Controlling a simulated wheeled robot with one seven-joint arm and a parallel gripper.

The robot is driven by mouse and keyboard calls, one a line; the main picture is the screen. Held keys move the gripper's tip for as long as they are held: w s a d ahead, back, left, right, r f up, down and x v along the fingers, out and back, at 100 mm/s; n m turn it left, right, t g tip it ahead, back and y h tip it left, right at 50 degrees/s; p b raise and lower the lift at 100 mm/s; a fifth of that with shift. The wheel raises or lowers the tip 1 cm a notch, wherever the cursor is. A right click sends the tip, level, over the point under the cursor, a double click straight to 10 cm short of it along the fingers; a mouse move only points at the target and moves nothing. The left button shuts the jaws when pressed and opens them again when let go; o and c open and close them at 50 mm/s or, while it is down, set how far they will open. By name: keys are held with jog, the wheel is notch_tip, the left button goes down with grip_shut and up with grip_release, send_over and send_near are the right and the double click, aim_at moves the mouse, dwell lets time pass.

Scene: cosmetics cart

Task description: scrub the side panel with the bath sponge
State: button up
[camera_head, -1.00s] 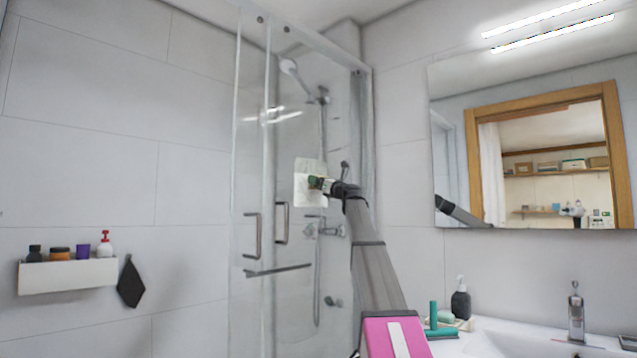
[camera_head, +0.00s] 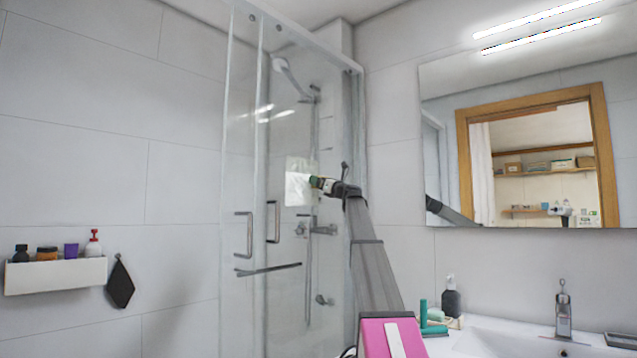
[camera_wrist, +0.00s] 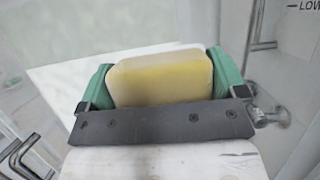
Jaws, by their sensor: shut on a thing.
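The bath sponge (camera_wrist: 160,78) is a pale yellow block in the wrist view. The green fingers of my gripper (camera_wrist: 163,73) are shut on its two ends. In the head view my gripper (camera_head: 317,183) is at the right part of a whitish rectangular patch (camera_head: 298,190) on the clear side panel (camera_head: 335,120) of the shower. The patch also shows as a pale area behind the sponge in the wrist view (camera_wrist: 60,80). The sponge is too small to make out in the head view. I cannot tell whether it touches the panel.
Shower door handles (camera_head: 273,222) and a towel bar (camera_head: 268,269) are left of and below my gripper. A shower head (camera_head: 282,66) hangs above. A shelf (camera_head: 55,276) with bottles is on the left wall. A sink (camera_head: 520,340) and soap bottle (camera_head: 451,300) are at the lower right.

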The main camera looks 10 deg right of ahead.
aim_at(317, 167)
jog(key=shift+w+d, duration=0.3)
jog(key=shift+d, duration=0.05)
jog(key=shift+s+r, duration=0.1)
jog(key=shift+r, duration=1.2)
jog(key=shift+s+a, duration=1.7)
jog(key=shift+a, duration=0.65)
jog(key=shift+s+a, duration=1.7)
jog(key=shift+a, duration=0.65)
jog(key=shift+s+a, duration=1.7)
jog(key=shift+a, duration=0.65)
jog(key=shift+w+r, duration=0.15)
jog(key=shift+r, duration=1.05)
jog(key=shift+w+d, duration=0.65)
jog(key=shift+d, duration=0.3)
jog(key=shift+w+d, duration=0.6)
jog(key=shift+d, duration=0.4)
jog(key=shift+w+d, duration=0.65)
jog(key=shift+d, duration=0.3)
jog(key=shift+w+d, duration=1)
jog(key=shift+d, duration=0.3)
jog(key=shift+w+d, duration=0.95)
jog(key=shift+d, duration=0.35)
jog(key=shift+w+d, duration=1)
jog(key=shift+d, duration=0.3)
jog(key=shift+w+d, duration=0.15)
jog(key=shift+d, duration=0.1)
